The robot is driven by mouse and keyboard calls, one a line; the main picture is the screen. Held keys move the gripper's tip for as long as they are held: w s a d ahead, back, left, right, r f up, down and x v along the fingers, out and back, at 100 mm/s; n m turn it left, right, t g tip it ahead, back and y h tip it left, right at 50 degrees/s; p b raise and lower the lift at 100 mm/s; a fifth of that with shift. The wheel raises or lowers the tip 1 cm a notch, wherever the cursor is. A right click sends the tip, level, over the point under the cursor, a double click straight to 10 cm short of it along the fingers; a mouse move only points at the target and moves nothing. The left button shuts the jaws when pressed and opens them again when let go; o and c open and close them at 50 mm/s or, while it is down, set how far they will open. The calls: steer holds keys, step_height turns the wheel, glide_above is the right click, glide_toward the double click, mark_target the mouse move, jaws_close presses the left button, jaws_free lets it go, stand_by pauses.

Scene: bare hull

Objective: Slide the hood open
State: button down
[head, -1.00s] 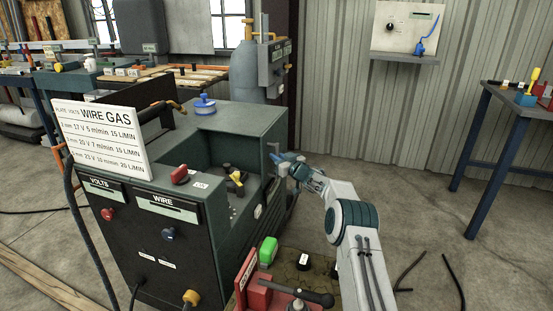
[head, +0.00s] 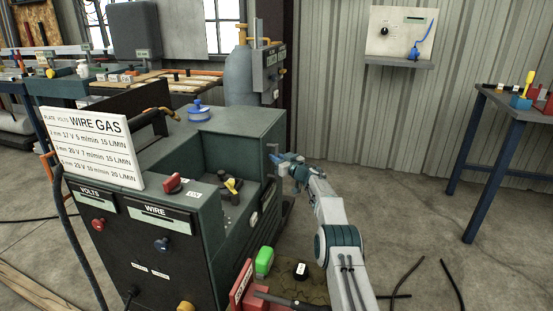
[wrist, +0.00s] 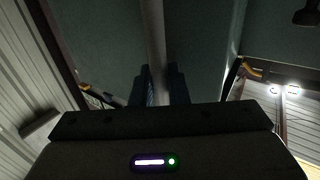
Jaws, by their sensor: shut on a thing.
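The dark green welding machine (head: 243,133) stands left of centre in the head view. Its upper part has an open recess with a yellow-and-black knob (head: 232,186). Which part is the sliding hood is not clear. My gripper (head: 276,158) is at the machine's right side, beside the upper edge. In the wrist view my gripper (wrist: 158,82) has its two dark fingers closed around a grey bar (wrist: 155,35), which looks like a handle. The bar runs in front of a dark green surface (wrist: 105,40). The far side of the grip is hidden.
A sign (head: 92,147) and a blue-topped item (head: 199,111) are on the machine. A blue-legged table (head: 500,110) stands at right. Floor between is mostly clear, with loose cables.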

steer(key=shift+w+d+r, duration=0.1)
steer(key=shift+r, duration=0.25)
steer(key=c, duration=1.8)
jaws_free()
steer(key=shift+f, duration=0.1)
steer(key=shift+o, duration=0.2)
steer(key=shift+w+f, duration=0.1)
steer(key=shift+f, duration=0.1)
steer(key=p+v, duration=0.2)
steer(key=v, duration=1.1)
steer(key=shift+s+d, duration=0.2)
steer(key=shift+s, duration=0.1)
